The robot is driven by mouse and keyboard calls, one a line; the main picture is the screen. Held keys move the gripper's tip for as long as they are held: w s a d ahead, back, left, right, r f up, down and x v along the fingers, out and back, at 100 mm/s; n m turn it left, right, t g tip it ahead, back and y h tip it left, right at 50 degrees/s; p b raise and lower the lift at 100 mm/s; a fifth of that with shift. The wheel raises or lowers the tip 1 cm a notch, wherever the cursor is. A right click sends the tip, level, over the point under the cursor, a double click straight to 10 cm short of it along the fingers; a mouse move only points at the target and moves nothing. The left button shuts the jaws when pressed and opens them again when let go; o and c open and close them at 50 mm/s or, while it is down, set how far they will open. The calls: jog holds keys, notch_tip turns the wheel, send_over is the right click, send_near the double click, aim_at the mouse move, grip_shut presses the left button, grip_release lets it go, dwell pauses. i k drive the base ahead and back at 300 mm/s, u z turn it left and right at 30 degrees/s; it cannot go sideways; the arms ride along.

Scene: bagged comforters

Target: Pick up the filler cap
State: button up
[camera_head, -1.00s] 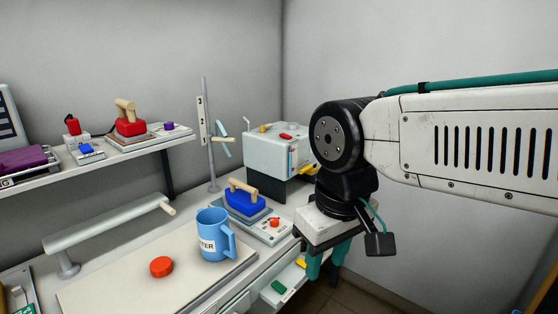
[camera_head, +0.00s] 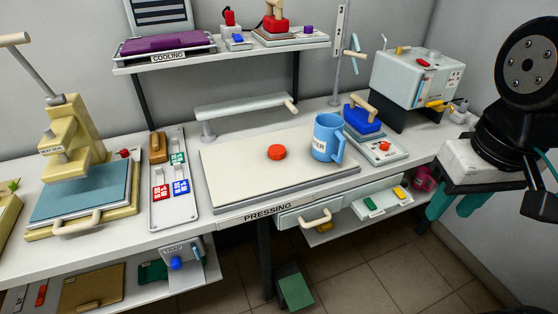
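A round red-orange cap (camera_head: 277,152), which looks like the filler cap, lies flat on the cream pressing board (camera_head: 235,180). The blue jug (camera_head: 326,140), with a partly readable label, stands upright to its right, apart from it. My gripper (camera_head: 453,208) hangs at the right edge of the view, past the right end of the bench and well away from the cap. Its two teal fingers point down with a gap between them, and nothing shows in the gap.
A padded bar (camera_head: 245,107) stands behind the board. A blue iron (camera_head: 362,114) and a grey-white machine (camera_head: 415,78) stand to the right, between jug and gripper. A heat press (camera_head: 82,180) is at left. The board around the cap is clear.

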aim_at(277, 152)
jog(key=k, duration=1.1)
jog(key=u, duration=0.6)
jog(key=i, duration=0.65)
jog(key=u, duration=0.7)
jog(key=i, duration=0.7)
jog(key=z, duration=0.8)
jog(key=i, duration=0.7)
jog(key=z, duration=0.65)
